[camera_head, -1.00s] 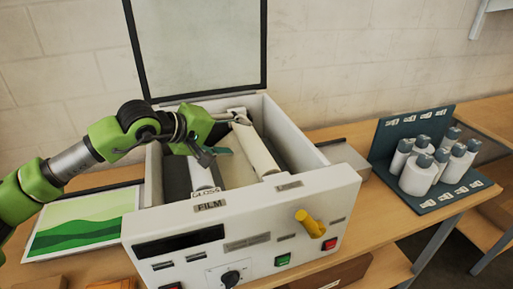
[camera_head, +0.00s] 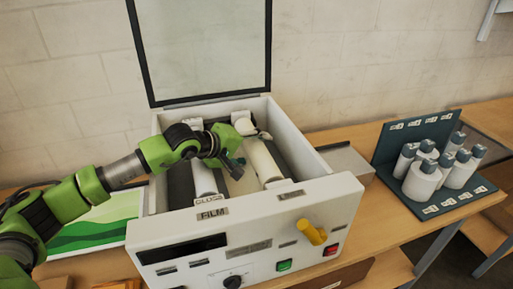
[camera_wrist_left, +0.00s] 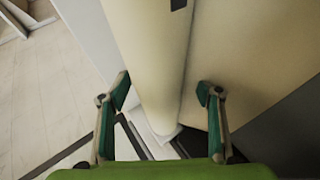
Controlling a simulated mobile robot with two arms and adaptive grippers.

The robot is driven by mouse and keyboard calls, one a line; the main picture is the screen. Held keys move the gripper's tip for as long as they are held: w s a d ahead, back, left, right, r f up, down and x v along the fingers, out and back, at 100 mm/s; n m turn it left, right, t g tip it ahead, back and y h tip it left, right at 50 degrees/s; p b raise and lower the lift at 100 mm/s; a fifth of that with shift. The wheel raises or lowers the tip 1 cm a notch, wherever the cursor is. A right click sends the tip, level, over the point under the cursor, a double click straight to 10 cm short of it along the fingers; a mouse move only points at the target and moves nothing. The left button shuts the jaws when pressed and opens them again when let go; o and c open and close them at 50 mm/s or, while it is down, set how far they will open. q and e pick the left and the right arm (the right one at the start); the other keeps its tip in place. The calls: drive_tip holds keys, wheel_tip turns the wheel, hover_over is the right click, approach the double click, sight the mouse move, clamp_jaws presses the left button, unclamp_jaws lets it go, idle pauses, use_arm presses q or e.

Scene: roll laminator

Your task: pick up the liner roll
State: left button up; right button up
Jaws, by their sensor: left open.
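The liner roll (camera_head: 262,160) is the pale cylinder on the right inside the open laminator (camera_head: 345,195), behind the front's right-hand label. My left gripper (camera_head: 238,165) is over the laminator, beside the liner roll's left side in the head view, and partly covers the roll's far end. In the left wrist view the open fingers (camera_wrist_left: 163,92) have a pale roll (camera_wrist_left: 155,55), seemingly the liner roll, running between and beyond them. I cannot tell whether they touch it. My right gripper is not in view.
The film roll (camera_head: 203,180) lies on the left inside the laminator, behind the FILM label. The raised lid (camera_head: 200,45) stands behind. A yellow handle (camera_head: 312,232) sticks out in front. A rack (camera_head: 400,145) with several white bottles stands to the right.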

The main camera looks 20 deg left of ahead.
use_arm(q)
drive_tip(key=shift+s, duration=0.1)
clamp_jaws()
drive_tip(key=shift+r, duration=0.25)
